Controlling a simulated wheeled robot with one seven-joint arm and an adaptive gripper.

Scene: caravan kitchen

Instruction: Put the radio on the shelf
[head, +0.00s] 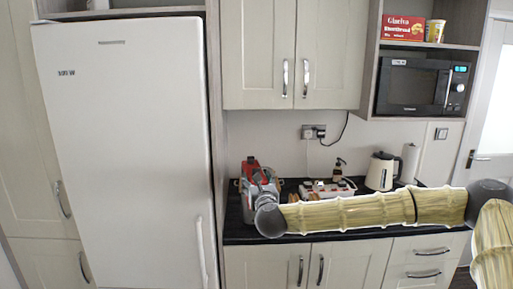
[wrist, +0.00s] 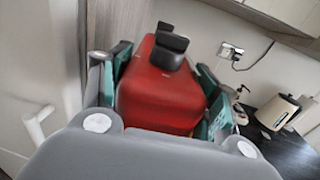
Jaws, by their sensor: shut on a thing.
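A red boxy thing with a black part on top, which I take for the radio (head: 250,164), is above the left end of the counter. In the wrist view the radio (wrist: 160,92) fills the space between the teal finger pads. My gripper (head: 259,178) is shut on it; in the wrist view the fingers (wrist: 165,85) press its two sides. The underside of the radio is hidden. An open shelf (head: 459,46) is at the upper right, above the microwave. It holds a red box (head: 403,27) and a yellow tub (head: 435,31) at its left and middle.
A tall white fridge (head: 125,150) stands close left of my gripper. Wall cupboards (head: 258,55) hang above the counter (head: 238,232). A microwave (head: 413,86) sits below the shelf. A cream kettle (head: 381,171), a soap bottle (head: 338,170) and a wall socket (head: 313,132) are to the right.

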